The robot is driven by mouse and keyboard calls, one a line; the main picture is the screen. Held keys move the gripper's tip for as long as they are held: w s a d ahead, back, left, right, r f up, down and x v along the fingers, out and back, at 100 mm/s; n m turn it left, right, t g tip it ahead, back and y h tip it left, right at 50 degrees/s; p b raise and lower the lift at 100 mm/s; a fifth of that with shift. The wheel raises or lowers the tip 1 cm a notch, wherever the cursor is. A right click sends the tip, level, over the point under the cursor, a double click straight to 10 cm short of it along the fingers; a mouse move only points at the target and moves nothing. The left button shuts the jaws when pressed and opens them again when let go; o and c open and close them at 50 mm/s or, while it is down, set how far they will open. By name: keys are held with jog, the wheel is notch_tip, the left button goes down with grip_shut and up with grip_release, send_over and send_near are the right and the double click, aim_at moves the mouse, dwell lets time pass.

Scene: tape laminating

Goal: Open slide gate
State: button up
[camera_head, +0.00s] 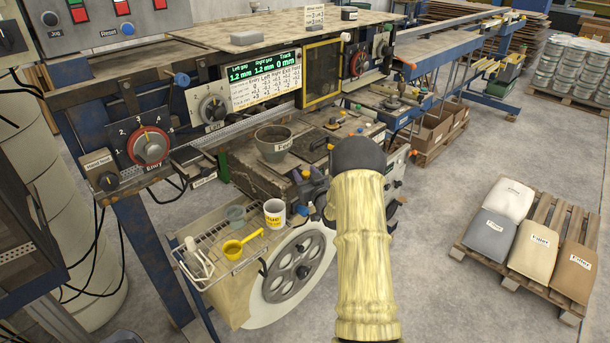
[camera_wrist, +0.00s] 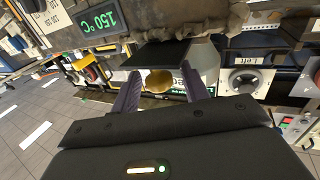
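The grey feed hopper (camera_head: 273,140) stands on the machine, labelled "Feed" in the head view. In the wrist view, a flat black plate (camera_wrist: 160,54), which looks like the slide gate, lies across the space between my fingertips. A pale grey labelled body with a yellow-brown round opening (camera_wrist: 158,80) shows behind it. My gripper (camera_head: 308,186) is just right of and below the hopper. In the wrist view its purple fingers (camera_wrist: 158,75) are spread, one on each side of the plate. I cannot tell whether they touch it. My forearm hides part of the machine.
A large wheel (camera_head: 292,266) is under the machine. Filler bags (camera_head: 535,250) lie on a pallet at right, with open floor before it.

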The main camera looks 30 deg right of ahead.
jog(key=shift+s+d+f+b, duration=0.1)
jog(key=shift+s+b, duration=0.2)
jog(key=shift+s, duration=0.3)
jog(key=s+b, duration=0.5)
jog(key=s, duration=1.1)
jog(key=shift+a, duration=0.45)
jog(key=shift+s, duration=0.1)
jog(key=s+a+f+g, duration=0.2)
jog(key=s+a+g, duration=0.1)
jog(key=a+g, duration=0.65)
jog(key=s+a+g+y, duration=0.1)
jog(key=s+a+g, duration=0.5)
jog(key=s+a, duration=0.6)
jog(key=s, duration=0.3)
jog(key=shift+s+n, duration=0.3)
